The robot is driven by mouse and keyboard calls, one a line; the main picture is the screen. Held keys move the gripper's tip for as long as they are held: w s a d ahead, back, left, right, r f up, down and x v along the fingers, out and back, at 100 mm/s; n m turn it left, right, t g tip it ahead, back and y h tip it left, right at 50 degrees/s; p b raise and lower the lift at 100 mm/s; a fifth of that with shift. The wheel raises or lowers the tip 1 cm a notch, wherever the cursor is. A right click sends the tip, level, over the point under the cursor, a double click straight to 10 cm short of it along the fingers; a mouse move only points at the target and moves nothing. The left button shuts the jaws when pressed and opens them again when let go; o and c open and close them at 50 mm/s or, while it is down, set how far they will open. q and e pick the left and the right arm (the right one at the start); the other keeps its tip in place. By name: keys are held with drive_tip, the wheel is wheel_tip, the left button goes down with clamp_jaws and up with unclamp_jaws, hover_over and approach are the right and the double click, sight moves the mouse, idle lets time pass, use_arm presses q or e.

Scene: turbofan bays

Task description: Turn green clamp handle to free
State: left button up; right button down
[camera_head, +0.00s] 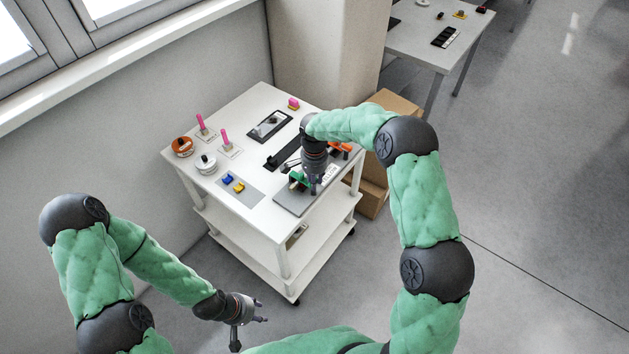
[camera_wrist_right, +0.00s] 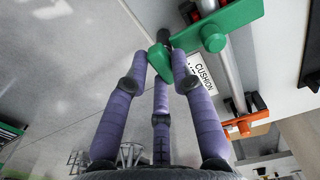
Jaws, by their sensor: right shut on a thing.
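The green clamp (camera_head: 297,178) stands near the front right edge of the white cart top. In the right wrist view its green body (camera_wrist_right: 232,25) sits on a metal rod. The green handle (camera_wrist_right: 158,62) lies between the purple fingertips of my right gripper (camera_wrist_right: 160,68), which is shut on it. In the head view my right gripper (camera_head: 314,187) points down at the clamp and hides part of it. My left gripper (camera_head: 250,320) is low in front of the cart, empty, with its fingers spread.
The white cart (camera_head: 235,112) also holds an orange clamp (camera_head: 341,148), pink-handled pieces (camera_head: 200,122), round orange and white parts, a dark tray (camera_head: 270,125) and blue and yellow blocks. Cardboard boxes (camera_head: 372,195) stand right of the cart. A wall runs along the left.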

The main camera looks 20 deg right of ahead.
idle(0.4)
drive_tip(key=c, duration=1)
unclamp_jaws()
drive_tip(key=shift+c, duration=0.2)
drive_tip(key=shift+r, duration=0.15)
wheel_tip(320, 180, up, 12)
